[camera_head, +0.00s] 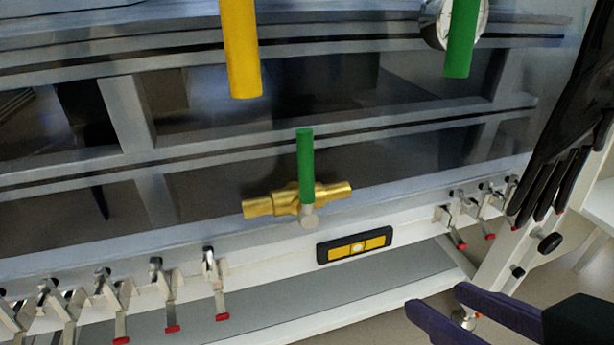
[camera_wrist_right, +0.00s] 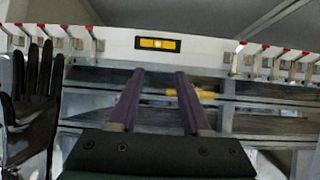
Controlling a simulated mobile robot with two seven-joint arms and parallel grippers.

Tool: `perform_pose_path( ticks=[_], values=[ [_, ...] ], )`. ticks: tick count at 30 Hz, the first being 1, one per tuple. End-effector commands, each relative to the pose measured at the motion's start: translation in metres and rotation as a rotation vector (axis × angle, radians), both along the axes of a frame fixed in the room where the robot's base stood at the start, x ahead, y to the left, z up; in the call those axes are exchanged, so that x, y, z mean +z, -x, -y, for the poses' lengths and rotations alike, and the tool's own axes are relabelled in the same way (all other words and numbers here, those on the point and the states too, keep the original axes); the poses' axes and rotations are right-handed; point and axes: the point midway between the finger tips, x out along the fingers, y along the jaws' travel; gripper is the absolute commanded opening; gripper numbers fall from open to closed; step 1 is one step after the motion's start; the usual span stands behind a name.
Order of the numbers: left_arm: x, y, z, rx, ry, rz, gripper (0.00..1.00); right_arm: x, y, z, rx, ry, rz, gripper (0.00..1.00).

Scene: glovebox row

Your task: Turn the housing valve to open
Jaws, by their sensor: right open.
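A brass valve (camera_head: 285,202) is mounted on the front of the housing, with a green lever (camera_head: 305,160) that points up, across the line of the brass body. Part of the brass body also shows in the right wrist view (camera_wrist_right: 204,94), just right of the right finger. My right gripper (camera_head: 437,299) is at the lower right of the head view, below and to the right of the valve and apart from it. Its two purple fingers (camera_wrist_right: 159,73) are spread with nothing between them. My left gripper is not in view.
A yellow-and-black label plate (camera_head: 354,246) sits below the valve. Red-tipped clamps (camera_head: 170,300) line the lower rail on both sides. A black glove (camera_head: 560,150) hangs at right. A yellow handle (camera_head: 241,50), another green handle (camera_head: 461,40) and a gauge (camera_head: 436,25) are above.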

Motion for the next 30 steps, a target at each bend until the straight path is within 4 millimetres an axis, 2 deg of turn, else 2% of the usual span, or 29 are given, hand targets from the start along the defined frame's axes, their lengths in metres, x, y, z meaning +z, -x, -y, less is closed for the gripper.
perform_pose_path(
  ticks=[1,3,6,11,17,30],
  values=[
    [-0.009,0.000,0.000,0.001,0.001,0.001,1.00,0.003,-0.011,-0.014,0.036,-0.037,0.101,0.48],
    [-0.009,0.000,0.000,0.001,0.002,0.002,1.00,0.023,-0.020,-0.032,0.083,-0.100,0.240,0.48],
    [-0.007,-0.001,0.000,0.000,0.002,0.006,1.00,0.048,-0.024,-0.052,0.141,-0.176,0.392,0.48],
    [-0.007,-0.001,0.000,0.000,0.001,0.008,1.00,0.072,-0.022,-0.069,0.195,-0.254,0.527,0.48],
    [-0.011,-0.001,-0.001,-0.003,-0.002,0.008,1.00,0.077,-0.033,-0.078,0.204,-0.271,0.558,0.48],
    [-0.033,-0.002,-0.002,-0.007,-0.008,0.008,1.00,0.075,-0.097,-0.114,0.203,-0.271,0.554,0.48]
  ],
)
